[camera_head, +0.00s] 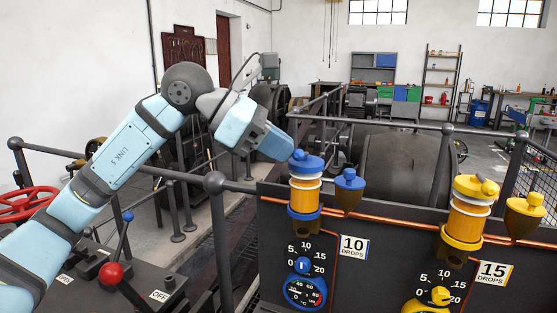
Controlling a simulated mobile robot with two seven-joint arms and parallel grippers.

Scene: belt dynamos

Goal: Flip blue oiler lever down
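The blue oiler (305,192) stands on the dark panel right of centre, with an amber glass body, white band and blue cap. Its small blue lever (298,155) is on top of the cap; whether it is up or down is hard to tell at this size. My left gripper (280,147) reaches in from the left, just left of and slightly above the cap. My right gripper is not in view.
A blue cup (348,187) stands right of the blue oiler. A yellow oiler (466,212) and yellow cup (524,214) are further right. Grey railing (400,124) runs behind the panel.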

